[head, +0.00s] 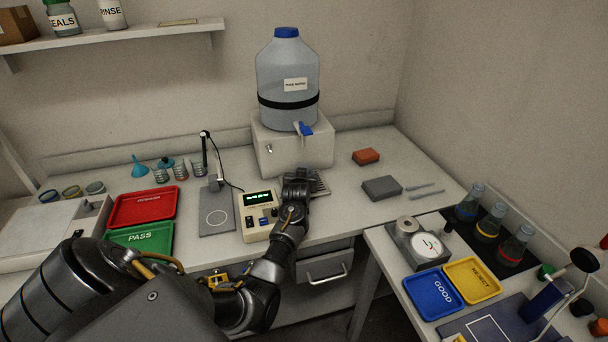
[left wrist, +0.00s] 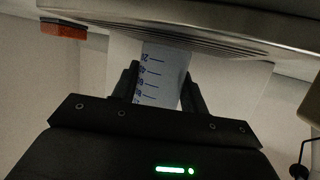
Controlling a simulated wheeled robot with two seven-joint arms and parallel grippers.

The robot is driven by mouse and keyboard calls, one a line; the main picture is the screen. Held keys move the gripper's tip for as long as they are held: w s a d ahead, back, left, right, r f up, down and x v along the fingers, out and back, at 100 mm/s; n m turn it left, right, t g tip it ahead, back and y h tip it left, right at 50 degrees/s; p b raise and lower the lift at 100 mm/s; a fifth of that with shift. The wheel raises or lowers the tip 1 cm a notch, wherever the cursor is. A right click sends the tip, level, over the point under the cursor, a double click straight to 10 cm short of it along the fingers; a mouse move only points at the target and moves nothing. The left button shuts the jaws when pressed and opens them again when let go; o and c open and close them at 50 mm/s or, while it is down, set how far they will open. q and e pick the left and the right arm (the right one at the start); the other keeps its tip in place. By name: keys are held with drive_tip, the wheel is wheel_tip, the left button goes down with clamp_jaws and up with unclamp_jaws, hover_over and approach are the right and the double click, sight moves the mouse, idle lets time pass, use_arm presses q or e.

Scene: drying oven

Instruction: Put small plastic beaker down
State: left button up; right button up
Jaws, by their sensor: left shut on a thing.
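The small plastic beaker (left wrist: 163,75) is pale and translucent with blue graduation marks. It shows in the left wrist view between the two dark fingers of my left gripper (left wrist: 165,88), which is shut on it. That view is upside down, and the beaker's base end is close to the slotted grille (left wrist: 190,42); I cannot tell if they touch. In the head view my left gripper (head: 298,178) is over the grille (head: 320,184) in front of the water carboy (head: 288,75), and it hides the beaker. My right gripper is not in view.
The carboy stands on a white block (head: 293,147), its blue tap (head: 304,129) above the gripper. A meter with a lit display (head: 258,208) stands close at left. A red block (head: 366,156) and grey block (head: 382,188) lie right, with free counter between.

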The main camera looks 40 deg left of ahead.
use_arm(q)
drive_tip(key=shift+s+d+f+b, duration=0.2)
drive_tip(key=shift+d+f+b, duration=0.1)
drive_tip(key=shift+f, duration=0.3)
drive_tip(key=o, duration=1)
drive_tip(key=shift+f, duration=0.2)
drive_tip(key=shift+o, duration=0.2)
drive_tip(key=shift+r, duration=0.1)
drive_tip(key=shift+r+p, duration=0.3)
drive_tip(key=shift+r, duration=0.1)
drive_tip(key=shift+s+d, duration=0.1)
drive_tip(key=shift+s, duration=0.05)
drive_tip(key=v, duration=0.7)
drive_tip(key=r+v, duration=0.1)
drive_tip(key=v, duration=0.3)
drive_tip(key=shift+s+r, duration=0.1)
